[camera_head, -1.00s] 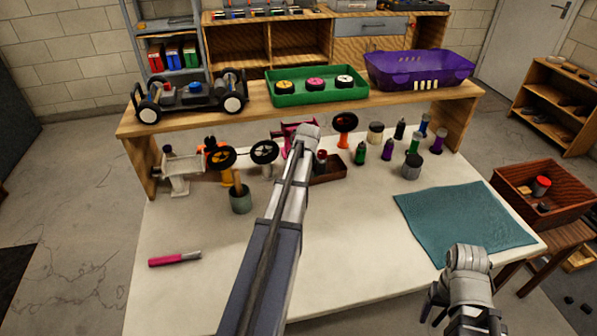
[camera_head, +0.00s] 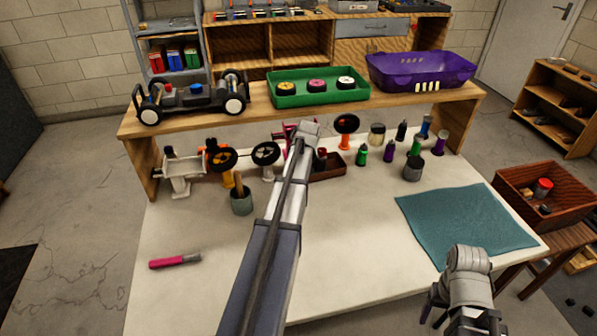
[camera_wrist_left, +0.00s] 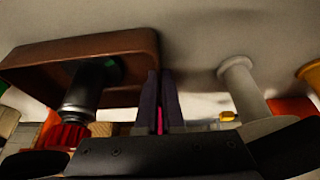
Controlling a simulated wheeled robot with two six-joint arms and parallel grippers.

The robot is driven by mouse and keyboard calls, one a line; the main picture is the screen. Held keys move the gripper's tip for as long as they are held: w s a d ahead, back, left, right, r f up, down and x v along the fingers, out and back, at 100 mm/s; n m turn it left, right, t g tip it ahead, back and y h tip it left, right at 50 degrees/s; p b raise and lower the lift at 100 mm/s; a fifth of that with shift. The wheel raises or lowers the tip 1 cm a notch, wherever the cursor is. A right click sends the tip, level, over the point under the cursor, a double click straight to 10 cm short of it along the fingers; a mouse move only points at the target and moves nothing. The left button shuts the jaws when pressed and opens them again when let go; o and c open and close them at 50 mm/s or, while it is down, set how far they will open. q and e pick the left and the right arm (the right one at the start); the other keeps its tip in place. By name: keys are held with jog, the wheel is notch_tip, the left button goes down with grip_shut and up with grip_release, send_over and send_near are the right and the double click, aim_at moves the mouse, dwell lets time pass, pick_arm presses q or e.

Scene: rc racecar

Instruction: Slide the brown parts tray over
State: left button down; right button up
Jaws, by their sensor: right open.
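The brown parts tray (camera_head: 328,168) sits on the white workbench, just right of my left wrist in the head view; the wrist covers part of it. It also shows at upper left in the left wrist view (camera_wrist_left: 125,52), with a black bottle with a red end (camera_wrist_left: 88,100) overlapping it. My left gripper (camera_wrist_left: 160,78) has its two dark fingers close together at the tray's end; they look shut beside the tray, and I see nothing clearly between them. My right gripper (camera_head: 432,306) is open and empty near the bench's front right, beside the teal mat.
Several bottles, with a green one (camera_head: 362,153), stand right of the tray. A grey cup (camera_head: 241,202) and black wheels (camera_head: 265,153) are to the left. The teal mat (camera_head: 465,222) lies at right. A wooden shelf (camera_head: 420,103) spans the back. The front of the bench is mostly clear.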

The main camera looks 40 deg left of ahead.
pick_arm(q)
jog(key=shift+w+a, duration=0.55)
jog(key=shift+a, duration=0.1)
jog(key=c, duration=1)
grip_release()
jog(key=shift+r, duration=0.15)
jog(key=p+v, duration=0.7)
jog(key=shift+s+d+r, duration=0.15)
jog(key=shift+d+r, duration=0.05)
jog(key=shift+r, duration=0.05)
jog(key=shift+f, duration=0.1)
